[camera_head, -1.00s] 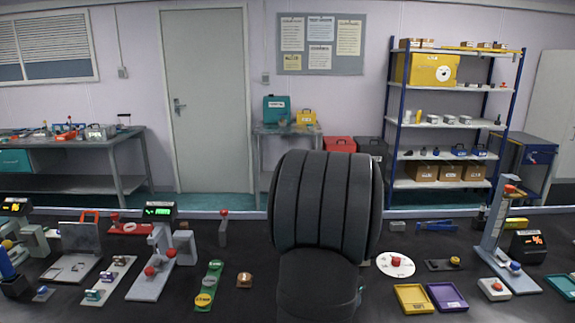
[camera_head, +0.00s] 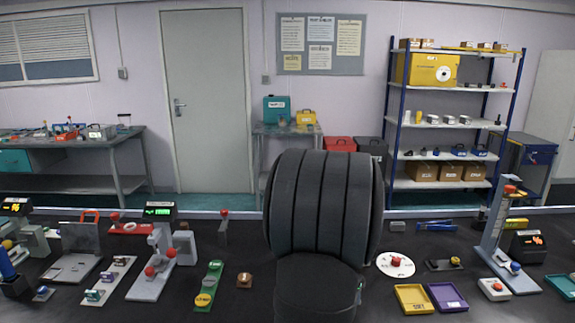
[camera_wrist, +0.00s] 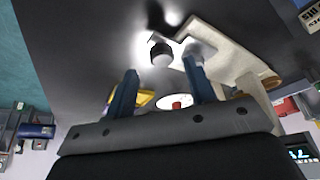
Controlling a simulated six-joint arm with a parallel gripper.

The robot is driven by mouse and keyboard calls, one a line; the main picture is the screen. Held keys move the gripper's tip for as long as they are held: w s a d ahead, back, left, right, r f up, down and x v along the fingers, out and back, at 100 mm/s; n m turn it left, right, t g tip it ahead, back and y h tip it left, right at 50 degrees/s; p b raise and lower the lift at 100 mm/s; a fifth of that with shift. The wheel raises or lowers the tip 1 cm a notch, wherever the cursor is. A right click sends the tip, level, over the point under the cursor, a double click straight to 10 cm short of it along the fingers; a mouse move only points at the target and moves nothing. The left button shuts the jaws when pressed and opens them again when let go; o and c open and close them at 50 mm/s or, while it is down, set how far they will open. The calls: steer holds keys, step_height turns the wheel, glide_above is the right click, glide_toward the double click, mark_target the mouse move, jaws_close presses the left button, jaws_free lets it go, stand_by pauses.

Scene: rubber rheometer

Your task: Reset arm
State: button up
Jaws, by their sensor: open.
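My gripper (camera_wrist: 160,92) shows in the wrist view with its two blue fingers spread apart, open and with nothing between them. Beyond the fingers are a dark round knob (camera_wrist: 161,54) and a pale grey instrument frame (camera_wrist: 235,60), apart from the fingers. In the head view my dark, ribbed arm fills the middle of the picture and hides the gripper and part of the bench behind it.
The black bench (camera_head: 340,232) carries test stands on the left (camera_head: 155,265) and right (camera_head: 497,240). Near my arm's right are a white disc (camera_head: 395,264), a yellow tray (camera_head: 414,298) and a purple tray (camera_head: 447,297). A green strip (camera_head: 209,286) and small brown block (camera_head: 244,280) lie to its left.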

steer(key=v, duration=1.4)
steer(key=x, duration=1.6)
steer(key=shift+w+f, duration=0.1)
steer(key=shift+f, duration=0.3)
steer(key=w, duration=1.1)
steer(key=shift+w+d+f, duration=0.1)
steer(key=shift+w+f, duration=0.1)
steer(key=shift+w, duration=0.05)
steer(key=v, duration=1.7)
steer(key=shift+r, duration=0.25)
